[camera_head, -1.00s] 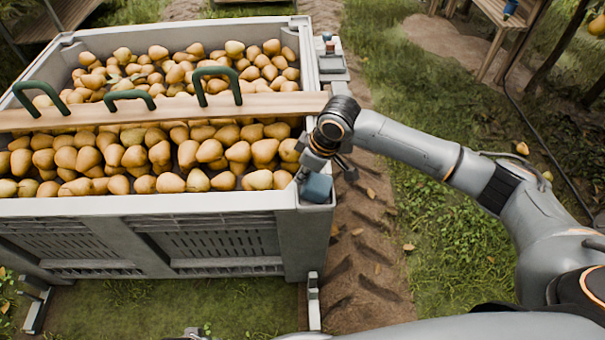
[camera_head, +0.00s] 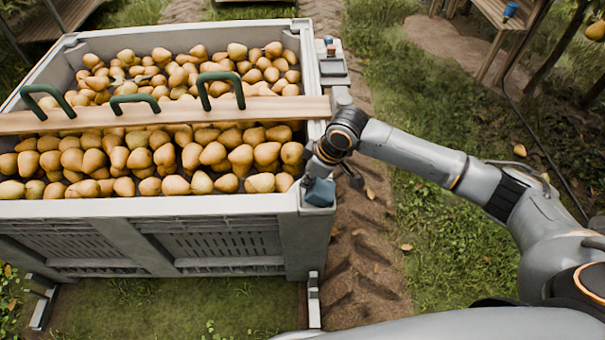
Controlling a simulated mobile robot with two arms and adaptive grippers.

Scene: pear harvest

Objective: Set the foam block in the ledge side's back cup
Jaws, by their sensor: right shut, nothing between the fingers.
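A blue block (camera_head: 320,193), which looks like the foam block, sits at the near right corner of the pear bin (camera_head: 150,206). Whether a cup is under it cannot be told. My right gripper (camera_head: 312,178) is just above and beside the block, pointing down at the bin's corner. Its fingers are small and partly hidden by the wrist; it is shut with nothing held. My left gripper is out of view.
The bin is full of pears (camera_head: 190,158). A wooden plank (camera_head: 175,114) with several green handles (camera_head: 219,84) lies across it. A dirt track (camera_head: 365,250) and grass are right of the bin. A wooden bench (camera_head: 490,15) stands at the back right.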

